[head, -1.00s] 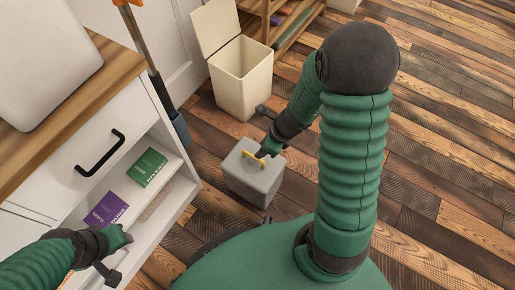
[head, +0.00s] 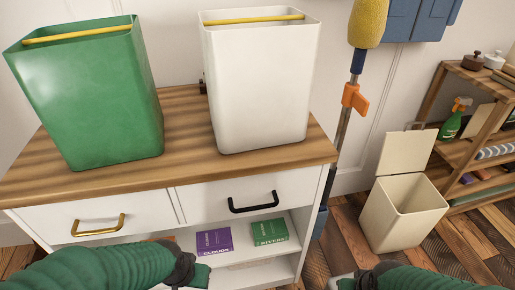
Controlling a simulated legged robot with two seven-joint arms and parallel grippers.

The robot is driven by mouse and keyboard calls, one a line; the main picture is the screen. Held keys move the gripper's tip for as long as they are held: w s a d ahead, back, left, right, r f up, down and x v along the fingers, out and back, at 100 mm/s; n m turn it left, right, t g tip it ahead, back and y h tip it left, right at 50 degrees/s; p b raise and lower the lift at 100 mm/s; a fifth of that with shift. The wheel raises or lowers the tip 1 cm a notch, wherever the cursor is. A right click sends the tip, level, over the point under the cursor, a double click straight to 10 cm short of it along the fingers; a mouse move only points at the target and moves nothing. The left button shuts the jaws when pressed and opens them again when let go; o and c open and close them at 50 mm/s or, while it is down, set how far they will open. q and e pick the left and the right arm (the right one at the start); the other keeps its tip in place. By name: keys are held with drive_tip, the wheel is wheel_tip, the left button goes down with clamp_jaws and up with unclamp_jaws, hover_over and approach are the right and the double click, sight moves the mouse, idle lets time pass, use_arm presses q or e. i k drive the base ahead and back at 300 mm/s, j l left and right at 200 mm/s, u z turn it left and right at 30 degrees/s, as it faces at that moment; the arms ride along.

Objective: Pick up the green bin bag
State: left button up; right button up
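A tall green bin-shaped thing (head: 95,95) with a yellow strip across its open top stands on the left of the wooden counter. It is the only large green object; I cannot tell whether it is a bag or a rigid bin. A similar white one (head: 258,85) stands to its right, apart from it. My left gripper (head: 203,275) is low in front of the cabinet's open shelf, below and right of the green one; its fingers are too unclear to judge. My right gripper (head: 345,283) is at the bottom edge, mostly cut off. Neither gripper touches the green thing.
The counter (head: 188,130) tops a white cabinet with drawers. A purple book (head: 214,240) and a green book (head: 270,232) lie on its open shelf. A cream lidded bin (head: 402,215) stands open on the floor, with a wooden shelf unit (head: 455,150) at right.

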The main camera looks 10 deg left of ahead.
sight(90, 84)
drive_tip(key=u, duration=1.2)
